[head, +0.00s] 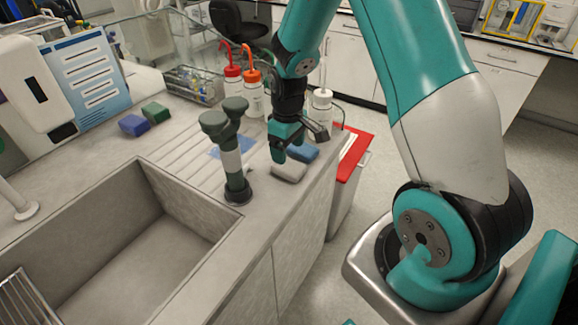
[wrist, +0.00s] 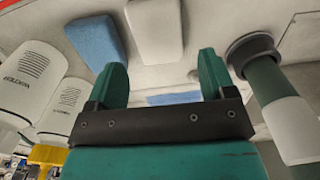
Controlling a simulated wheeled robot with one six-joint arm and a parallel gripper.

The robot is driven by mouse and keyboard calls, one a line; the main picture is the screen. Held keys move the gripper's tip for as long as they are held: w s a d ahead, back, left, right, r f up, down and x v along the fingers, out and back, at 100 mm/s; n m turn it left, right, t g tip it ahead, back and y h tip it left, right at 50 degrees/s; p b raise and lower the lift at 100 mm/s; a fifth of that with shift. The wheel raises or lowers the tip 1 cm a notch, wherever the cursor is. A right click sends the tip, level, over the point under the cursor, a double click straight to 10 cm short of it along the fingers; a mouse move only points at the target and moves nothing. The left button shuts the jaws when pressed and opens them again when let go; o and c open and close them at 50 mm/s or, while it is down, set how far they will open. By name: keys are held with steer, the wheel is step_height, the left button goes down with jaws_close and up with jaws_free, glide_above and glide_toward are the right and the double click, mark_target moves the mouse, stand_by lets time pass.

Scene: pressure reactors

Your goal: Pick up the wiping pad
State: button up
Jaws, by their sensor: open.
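Two rounded pads lie side by side on the counter near its edge: a pale grey-white pad (head: 288,172) and a blue pad (head: 304,151). I cannot tell which one is the wiping pad. My gripper (head: 298,143) is open and empty, pointing down above them. In the wrist view, the white pad (wrist: 155,30) lies beyond the gap between the fingers (wrist: 161,68), and the blue pad (wrist: 93,37) lies to its left, beyond the left finger. Neither pad is between the fingers.
A dark green tap-like fixture (head: 233,160) stands left of the pads, beside the sink (head: 150,225). Wash bottles (head: 252,95) stand behind my gripper. A flat blue sheet (head: 228,146) lies on the drainboard. Blue (head: 134,125) and green (head: 156,112) blocks sit farther back.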

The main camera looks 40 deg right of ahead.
mark_target(288, 165)
steer(key=shift+w+d+f+p, duration=0.1)
steer(key=shift+f+p, duration=0.3)
steer(key=shift+f, duration=1.2)
steer(key=shift+d+f+p, duration=0.1)
steer(key=shift+f+p, duration=0.25)
steer(key=shift+f, duration=1.25)
steer(key=c, duration=0.7)
